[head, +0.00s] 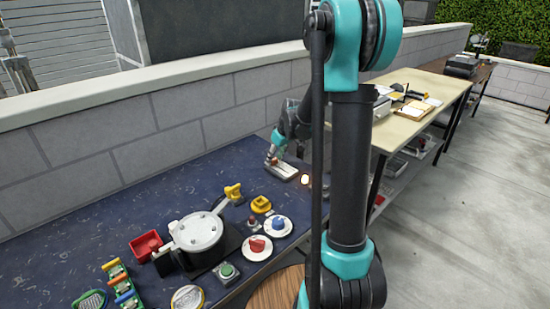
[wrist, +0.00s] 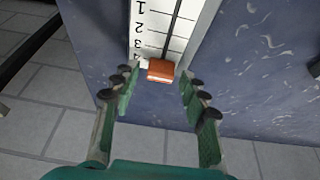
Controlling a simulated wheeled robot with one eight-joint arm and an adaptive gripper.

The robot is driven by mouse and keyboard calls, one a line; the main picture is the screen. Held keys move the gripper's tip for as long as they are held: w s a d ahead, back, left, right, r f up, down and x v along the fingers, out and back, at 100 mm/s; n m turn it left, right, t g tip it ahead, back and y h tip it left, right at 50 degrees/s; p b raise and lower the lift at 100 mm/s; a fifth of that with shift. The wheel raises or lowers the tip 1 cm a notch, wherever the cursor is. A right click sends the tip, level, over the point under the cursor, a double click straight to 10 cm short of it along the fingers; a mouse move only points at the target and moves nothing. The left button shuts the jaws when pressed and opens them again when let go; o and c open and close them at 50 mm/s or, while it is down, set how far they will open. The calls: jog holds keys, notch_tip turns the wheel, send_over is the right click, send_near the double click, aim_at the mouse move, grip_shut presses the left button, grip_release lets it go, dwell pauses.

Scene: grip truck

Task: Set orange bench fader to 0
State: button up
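The bench fader (wrist: 150,40) is a white plate with a dark slot and a printed scale; 1, 2 and 3 read clearly, and a mark that looks like 4 is near the knob. Its orange knob (wrist: 160,71) sits below the 3, at the near end of the visible slot. The 0 is out of the wrist view. In the head view the fader plate (head: 285,172) lies at the far end of the blue bench. My gripper (wrist: 156,104) is open, with one finger on each side of the knob and gaps between. In the head view my gripper (head: 272,158) is over the plate.
The blue bench (head: 100,215) also holds a lidded pot (head: 198,232), a red bin (head: 146,245), a yellow block (head: 234,193), and red (head: 257,246) and blue (head: 278,224) knobs on white discs. A beige table (head: 420,95) stands beyond. A low block wall runs behind.

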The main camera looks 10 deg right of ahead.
grip_shut()
jog(key=s+d, duration=0.1)
jog(key=s, duration=0.1)
jog(key=s+d, duration=0.3)
jog(key=s, duration=0.2)
jog(key=shift+d, duration=0.35)
jog(key=shift+o, duration=1.2)
grip_release()
jog(key=shift+s+r, duration=0.1)
jog(key=v, duration=1.1)
jog(key=shift+s+d+r, duration=0.15)
jog(key=shift+d+r, duration=0.05)
jog(key=shift+r, duration=0.15)
